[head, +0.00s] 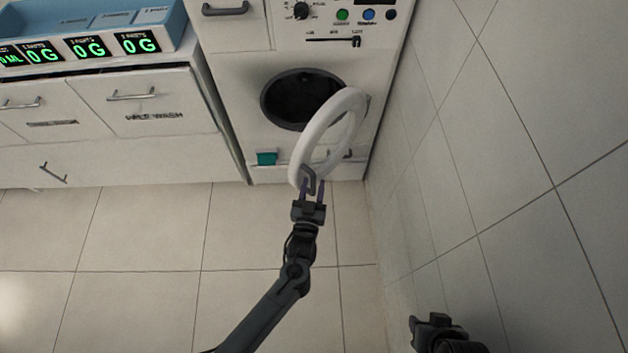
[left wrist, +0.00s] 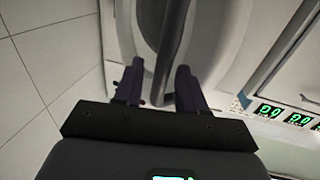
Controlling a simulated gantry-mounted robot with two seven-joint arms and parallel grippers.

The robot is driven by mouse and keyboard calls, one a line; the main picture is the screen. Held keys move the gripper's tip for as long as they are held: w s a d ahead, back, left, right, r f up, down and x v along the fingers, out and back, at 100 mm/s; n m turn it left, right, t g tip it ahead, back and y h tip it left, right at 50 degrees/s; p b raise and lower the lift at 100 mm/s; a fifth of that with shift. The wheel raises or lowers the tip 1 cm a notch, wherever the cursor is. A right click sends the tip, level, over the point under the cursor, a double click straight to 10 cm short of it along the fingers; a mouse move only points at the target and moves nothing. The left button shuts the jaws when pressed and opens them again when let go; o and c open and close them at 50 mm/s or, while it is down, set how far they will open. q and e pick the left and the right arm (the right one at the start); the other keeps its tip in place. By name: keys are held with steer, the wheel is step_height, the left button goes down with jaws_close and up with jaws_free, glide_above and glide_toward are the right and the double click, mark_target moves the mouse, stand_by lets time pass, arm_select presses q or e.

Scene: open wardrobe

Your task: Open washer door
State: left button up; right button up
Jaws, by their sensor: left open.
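The washer (head: 235,70) stands against the tiled wall, with its dark round drum opening (head: 290,100) uncovered. Its white ring-shaped door (head: 303,150) is swung out toward me, hinged on the right side. My left gripper (head: 313,187) is at the door's free lower-left edge, by the dark handle (head: 308,178). In the left wrist view the open fingers (left wrist: 160,85) stand on either side of the dark handle part (left wrist: 165,40); I cannot tell whether they touch it. My right gripper (head: 432,325) shows only partly at the bottom, and its fingers are unclear.
A tiled wall (head: 500,150) rises close on the right of the washer. White drawers (head: 140,105) with a blue tray (head: 110,30) and green number displays (head: 85,47) stand on the left. The tiled floor (head: 140,235) in front is clear.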

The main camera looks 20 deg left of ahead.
arm_select(q)
steer(key=s+d+p, duration=0.1)
steer(key=s+p, duration=0.1)
steer(key=s, duration=0.6)
steer(key=shift+s+d, duration=0.15)
steer(key=shift+s, duration=0.15)
